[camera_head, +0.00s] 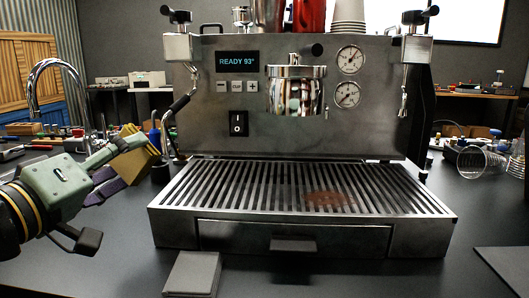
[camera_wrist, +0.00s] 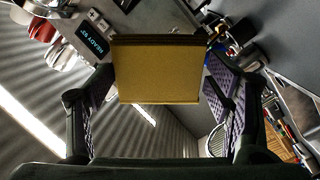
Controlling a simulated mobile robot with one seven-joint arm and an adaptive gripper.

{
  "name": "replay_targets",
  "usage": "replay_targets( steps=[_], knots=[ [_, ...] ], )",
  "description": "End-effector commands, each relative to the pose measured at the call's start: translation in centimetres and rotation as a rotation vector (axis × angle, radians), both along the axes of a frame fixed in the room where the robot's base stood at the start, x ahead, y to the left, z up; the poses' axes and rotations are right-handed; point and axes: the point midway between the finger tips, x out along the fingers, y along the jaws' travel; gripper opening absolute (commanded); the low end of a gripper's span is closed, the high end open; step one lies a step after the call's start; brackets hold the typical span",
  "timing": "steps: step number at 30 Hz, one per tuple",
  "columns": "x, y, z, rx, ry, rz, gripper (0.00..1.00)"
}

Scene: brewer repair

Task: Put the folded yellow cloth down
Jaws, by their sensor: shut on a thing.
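The folded yellow cloth (camera_wrist: 155,72) is held between the two purple finger pads of my gripper (camera_wrist: 160,95) in the wrist view. In the head view the cloth (camera_head: 141,155) shows at the left of the espresso machine, tilted, with my gripper (camera_head: 118,165) shut on it. The gripper partly hides it. The cloth is beside the steam wand and above the dark counter. I cannot tell whether its lower edge touches anything.
The espresso machine (camera_head: 225,140) fills the middle, with its slatted drip tray (camera_head: 290,190) in front and a brown stain on it. A grey block (camera_head: 192,274) lies at the front. Clear cups (camera_head: 480,160) lie at right. A chrome faucet (camera_head: 45,75) and tools are at left.

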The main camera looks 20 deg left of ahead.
Motion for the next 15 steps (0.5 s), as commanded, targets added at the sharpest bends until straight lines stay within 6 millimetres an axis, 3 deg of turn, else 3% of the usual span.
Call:
replay_targets(
  steps=[9,15],
  knots=[
    [5.1,0.0,0.3,-0.002,0.0,-0.003,0.5],
    [6.6,0.1,0.1,-0.001,0.0,-0.001,0.5]
  ],
)
